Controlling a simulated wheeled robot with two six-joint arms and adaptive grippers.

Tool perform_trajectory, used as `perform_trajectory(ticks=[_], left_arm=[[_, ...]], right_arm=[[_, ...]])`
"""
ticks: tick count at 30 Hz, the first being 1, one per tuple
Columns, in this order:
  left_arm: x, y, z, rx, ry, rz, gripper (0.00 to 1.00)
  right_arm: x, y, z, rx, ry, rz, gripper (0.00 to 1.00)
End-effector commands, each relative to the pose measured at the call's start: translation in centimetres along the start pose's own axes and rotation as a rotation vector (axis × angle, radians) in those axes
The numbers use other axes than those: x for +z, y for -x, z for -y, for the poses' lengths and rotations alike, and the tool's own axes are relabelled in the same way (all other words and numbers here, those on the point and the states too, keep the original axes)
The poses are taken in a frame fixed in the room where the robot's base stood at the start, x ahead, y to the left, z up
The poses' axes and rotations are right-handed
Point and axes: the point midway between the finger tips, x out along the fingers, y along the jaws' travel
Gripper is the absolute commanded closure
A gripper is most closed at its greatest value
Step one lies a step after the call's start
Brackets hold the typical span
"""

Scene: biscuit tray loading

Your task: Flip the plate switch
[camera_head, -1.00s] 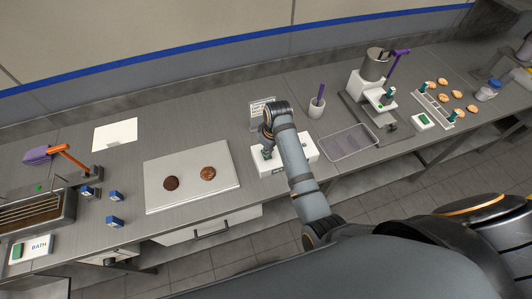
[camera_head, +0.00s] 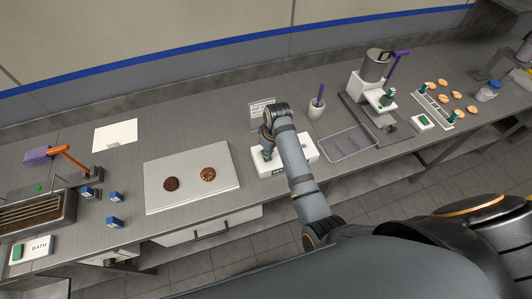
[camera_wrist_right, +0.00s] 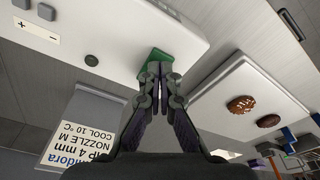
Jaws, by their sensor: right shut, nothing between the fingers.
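The plate switch is a green rocker on a white box (camera_head: 306,150) that stands behind the front edge of the counter. In the right wrist view the green rocker (camera_wrist_right: 178,66) sits on the white box (camera_wrist_right: 130,28), partly hidden behind my fingertips. My right gripper (camera_head: 267,153) is shut and empty and points down at the rocker. It also shows in the right wrist view (camera_wrist_right: 160,78), with its tips overlapping the rocker's near edge. I cannot tell whether they touch it or which way the rocker is tipped. My left gripper is not in view.
A pale plate (camera_head: 160,202) with two brown biscuits lies left of the box. A printed card (camera_head: 258,107) stands behind the box. A white cup (camera_head: 316,111) and a wire-rimmed tray (camera_head: 348,143) are to the right. Bare counter lies between card and plate.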

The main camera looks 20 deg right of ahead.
Motion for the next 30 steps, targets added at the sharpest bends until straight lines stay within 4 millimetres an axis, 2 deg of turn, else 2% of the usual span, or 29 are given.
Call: perform_trajectory(ticks=[1, 4, 18, 30], left_arm=[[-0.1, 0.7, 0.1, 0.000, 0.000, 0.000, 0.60], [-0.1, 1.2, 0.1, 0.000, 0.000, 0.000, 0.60], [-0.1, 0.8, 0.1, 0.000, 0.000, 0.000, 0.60], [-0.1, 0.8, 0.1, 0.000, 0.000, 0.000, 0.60]], right_arm=[[-0.2, 0.9, 0.0, 0.001, 0.000, -0.002, 1.00], [-0.3, 1.8, 0.0, 0.001, 0.000, -0.002, 1.00], [-0.9, 5.7, 0.0, 0.001, 0.000, -0.002, 1.00], [-0.9, 6.0, 0.0, 0.000, 0.000, 0.000, 1.00]])
